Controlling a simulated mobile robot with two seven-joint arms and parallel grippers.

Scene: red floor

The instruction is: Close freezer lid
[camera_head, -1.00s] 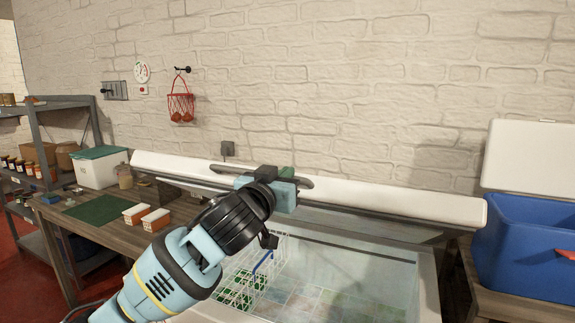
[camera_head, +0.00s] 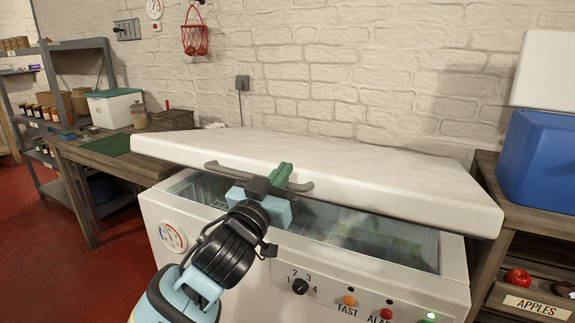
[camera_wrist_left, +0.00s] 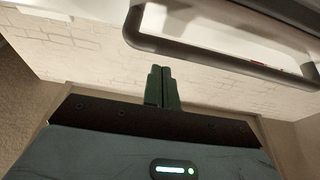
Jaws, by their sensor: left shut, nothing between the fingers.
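The white freezer lid (camera_head: 370,178) is tilted low over the freezer (camera_head: 350,277), with a gap along the front that shows the interior. The grey lid handle (camera_head: 225,171) runs along the lid's front edge. My left gripper (camera_head: 283,174) is at the handle in the head view, its green fingers closed together over the lid's front. In the left wrist view the shut fingers (camera_wrist_left: 162,86) hold nothing, and the handle (camera_wrist_left: 200,55) shows beyond them. I cannot tell whether the fingers touch the lid. My right gripper is not in view.
A blue cooler box (camera_head: 545,160) stands on a wooden shelf at the right, above an apples crate (camera_head: 530,300). A wooden table (camera_head: 110,165) with a white box (camera_head: 114,107) stands to the left. Red floor (camera_head: 60,270) is clear at the lower left.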

